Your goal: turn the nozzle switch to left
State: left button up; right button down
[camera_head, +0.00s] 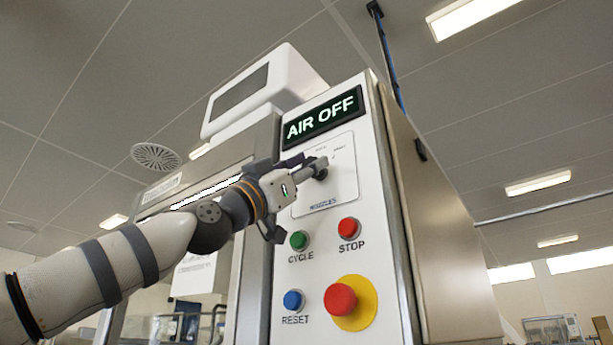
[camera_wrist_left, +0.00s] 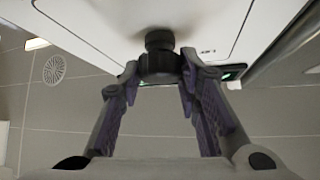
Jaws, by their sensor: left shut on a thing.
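The nozzle switch (camera_head: 320,171) is a dark knob on a white plate (camera_head: 343,190) marked "NOZZLES", on the front of the machine's panel. My left gripper (camera_head: 312,168) reaches it from the left, and its fingers are shut on the knob. In the left wrist view the black knob (camera_wrist_left: 159,56) sits between the two fingertips of my left gripper (camera_wrist_left: 160,72). The fingers partly hide the knob in the head view, so its pointing direction is hard to tell. The display (camera_head: 321,117) above reads "AIR OFF". My right gripper is not in view.
Below the switch are a green CYCLE button (camera_head: 299,240), a red STOP button (camera_head: 348,228), a blue RESET button (camera_head: 293,300) and a large red button (camera_head: 341,299) on a yellow disc. A white box (camera_head: 262,90) tops the machine. The space left of the panel holds my left arm.

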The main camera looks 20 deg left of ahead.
pick_arm(q)
jog(key=shift+s, duration=0.15)
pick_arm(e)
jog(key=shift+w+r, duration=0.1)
pick_arm(q)
jog(key=n+y, duration=0.1)
jog(key=n+t, duration=0.1)
jog(key=n+t+y+p, duration=0.1)
jog(key=shift+s+d+r+y, duration=0.15)
jog(key=shift+s+r+y, duration=0.1)
jog(key=shift+r+y, duration=0.05)
jog(key=n+t+y, duration=0.1)
jog(key=n+y, duration=0.2)
jog(key=shift+f+n+t+p, duration=0.1)
jog(key=shift+n+t+p, duration=0.2)
jog(key=shift+n+p, duration=0.1)
jog(key=shift+w+f+n+y, duration=0.1)
jog(key=shift+w+n+y, duration=0.05)
jog(key=shift+n+y, duration=3.05)
jog(key=shift+w+f+n+y, duration=0.1)
jog(key=shift+n+y, duration=2.8)
jog(key=shift+n, duration=0.5)
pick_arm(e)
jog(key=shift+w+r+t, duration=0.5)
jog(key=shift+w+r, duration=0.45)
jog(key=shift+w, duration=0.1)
pick_arm(q)
jog(key=shift+n+y, duration=0.3)
